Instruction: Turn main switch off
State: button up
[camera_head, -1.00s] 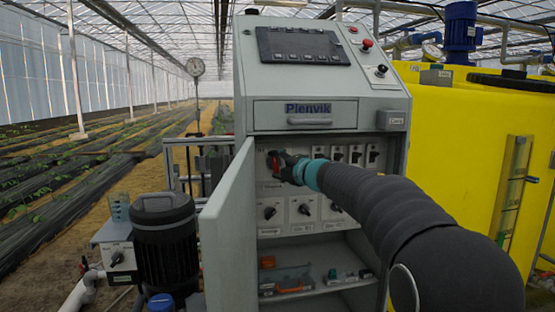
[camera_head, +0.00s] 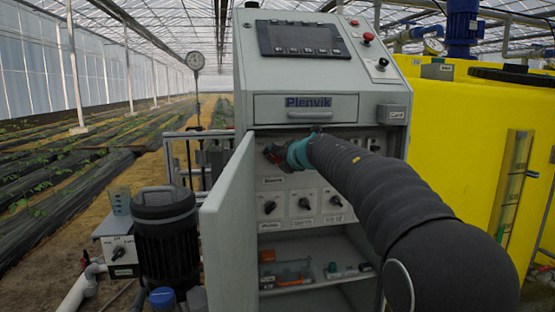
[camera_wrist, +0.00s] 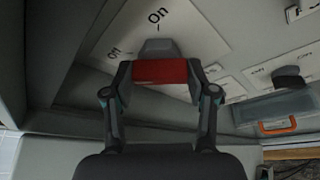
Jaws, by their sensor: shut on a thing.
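The main switch has a red handle (camera_wrist: 160,72) that lies between my gripper's fingers in the wrist view. My gripper (camera_wrist: 160,78) is shut on this handle, with one finger at each end. A white plate (camera_wrist: 185,35) behind it reads "On" straight above the handle and "Off" to the left. A grey part sits just above the handle, below "On". In the head view, my gripper (camera_head: 274,156) is at the upper left of the open cabinet (camera_head: 245,85). My dark arm hides much of the upper switch row there.
The cabinet door (camera_head: 228,230) stands open to the left of my arm. Below are several black rotary switches (camera_head: 304,203) and a shelf with small parts (camera_head: 290,275). A pump motor (camera_head: 165,235) stands at left, a yellow tank (camera_head: 460,140) at right.

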dwell(0.4)
jog(key=o, duration=1.2)
jog(key=shift+c, duration=0.2)
jog(key=shift+s, duration=0.1)
jog(key=v, duration=1.2)
